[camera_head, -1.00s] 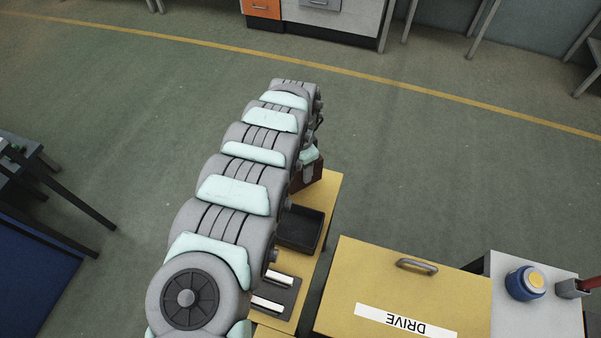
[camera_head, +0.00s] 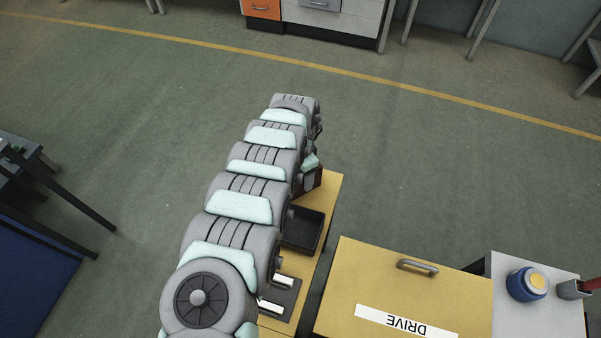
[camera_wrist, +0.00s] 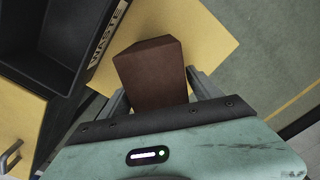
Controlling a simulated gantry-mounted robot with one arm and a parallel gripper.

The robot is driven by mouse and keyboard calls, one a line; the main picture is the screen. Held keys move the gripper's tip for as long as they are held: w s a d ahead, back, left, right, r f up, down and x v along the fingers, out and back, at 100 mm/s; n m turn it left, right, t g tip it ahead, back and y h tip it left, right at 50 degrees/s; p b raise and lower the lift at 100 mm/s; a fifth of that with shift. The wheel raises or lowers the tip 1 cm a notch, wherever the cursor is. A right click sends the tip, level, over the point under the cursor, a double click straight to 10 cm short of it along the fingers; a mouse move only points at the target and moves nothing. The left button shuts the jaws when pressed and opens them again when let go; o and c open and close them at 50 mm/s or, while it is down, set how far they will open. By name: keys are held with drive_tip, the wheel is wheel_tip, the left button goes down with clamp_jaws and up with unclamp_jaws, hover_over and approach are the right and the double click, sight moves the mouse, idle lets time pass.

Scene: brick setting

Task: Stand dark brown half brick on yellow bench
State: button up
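The dark brown half brick (camera_wrist: 158,78) sits between the two fingers of my gripper (camera_wrist: 160,94) in the wrist view. The fingers lie close against its two sides. The brick also shows in the head view (camera_head: 313,180), partly hidden by my arm, at the far end of the yellow bench (camera_head: 328,196). The bench top (camera_wrist: 198,35) lies behind the brick in the wrist view. I cannot tell whether the brick's underside touches the bench.
A black tray (camera_head: 320,229) stands on the bench nearer to me; a black bin labelled WASTE (camera_wrist: 85,50) shows in the wrist view. A dark fixture with light bars (camera_head: 293,297) is closer. A yellow cabinet labelled DRIVE (camera_head: 395,290) stands to the right. Open floor lies beyond.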

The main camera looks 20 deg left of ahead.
drive_tip(key=shift+o, duration=0.6)
wheel_tip(320, 180, up, 11)
drive_tip(key=shift+f+p, duration=0.1)
drive_tip(key=shift+p, duration=0.4)
drive_tip(key=shift+r, duration=0.7)
drive_tip(key=shift+d, duration=0.1)
